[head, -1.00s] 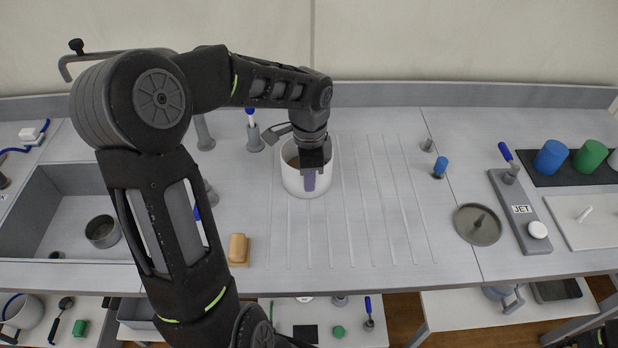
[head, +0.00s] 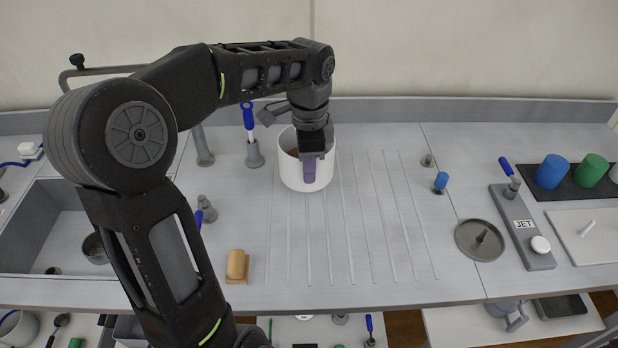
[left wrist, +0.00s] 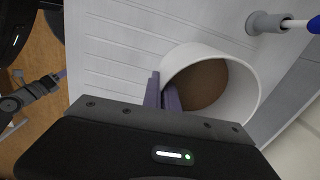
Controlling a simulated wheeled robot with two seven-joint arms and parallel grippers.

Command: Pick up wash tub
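The wash tub, taken to be the white round tub (head: 300,175), is over the ribbed middle of the bench in the head view. Its inside looks brown in the left wrist view, where its wall (left wrist: 240,90) also shows. My left gripper (head: 310,168) points down at the tub's near side. Its purple fingers (left wrist: 163,92) are close together on the tub's rim, one seemingly on each side of the wall. The tub seems raised off the bench. My right gripper (left wrist: 58,78) seems to show small at the left of the wrist view, and its opening is unclear.
A blue-handled tool in a grey holder (head: 254,153) stands just left of the tub. A sponge (head: 237,265) lies near the front edge, right of the sink (head: 60,205). A round grey lid (head: 480,240) and a JET-labelled stand (head: 522,232) are at right. The ribbed area is clear.

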